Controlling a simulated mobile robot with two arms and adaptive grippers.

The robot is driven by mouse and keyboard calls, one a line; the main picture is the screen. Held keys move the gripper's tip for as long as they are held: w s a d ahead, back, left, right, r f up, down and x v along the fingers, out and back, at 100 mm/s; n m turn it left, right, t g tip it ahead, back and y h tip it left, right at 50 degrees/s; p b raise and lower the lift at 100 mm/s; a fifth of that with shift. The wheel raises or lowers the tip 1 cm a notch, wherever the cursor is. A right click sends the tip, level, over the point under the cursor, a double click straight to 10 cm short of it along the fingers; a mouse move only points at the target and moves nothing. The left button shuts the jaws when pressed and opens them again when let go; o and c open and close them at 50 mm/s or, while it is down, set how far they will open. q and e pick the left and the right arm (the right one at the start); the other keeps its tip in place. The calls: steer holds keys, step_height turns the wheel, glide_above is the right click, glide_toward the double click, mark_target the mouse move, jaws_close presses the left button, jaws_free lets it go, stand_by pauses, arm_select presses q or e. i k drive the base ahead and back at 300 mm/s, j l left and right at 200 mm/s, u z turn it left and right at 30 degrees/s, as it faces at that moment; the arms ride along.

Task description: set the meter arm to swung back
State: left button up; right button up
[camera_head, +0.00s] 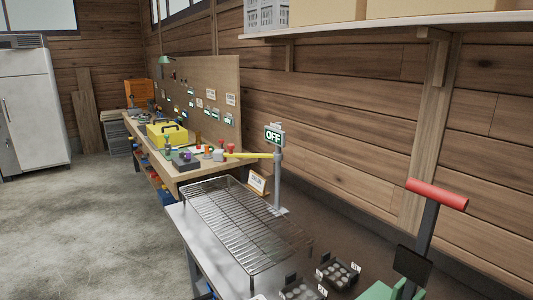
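The meter arm (248,155) is a yellow bar on a grey upright post (278,185) in the head view. It points left from the post, roughly level, with its free end above the near end of the far workbench in the picture. A small display (273,137) on top of the post reads OFF. The post stands at the back of the near table, beside a wire rack. Neither of my grippers shows in this view.
The wire rack (235,220) covers much of the near table. Black trays (338,272) of round items lie in front. A red-handled lever (437,194) rises from a green base at the right. A cluttered workbench (200,178) stands beyond; concrete floor (80,220) is clear at left.

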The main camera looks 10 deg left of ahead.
mark_target(218, 155)
steer(key=u, duration=0.6)
steer(key=z, duration=0.4)
steer(key=i+j+z, duration=0.15)
steer(key=j+z, duration=0.2)
steer(key=i+j+z, duration=0.1)
steer(key=j+z, duration=0.25)
steer(key=i+j+z, duration=0.1)
steer(key=z, duration=0.25)
steer(key=k+j, duration=0.05)
steer(key=j, duration=0.05)
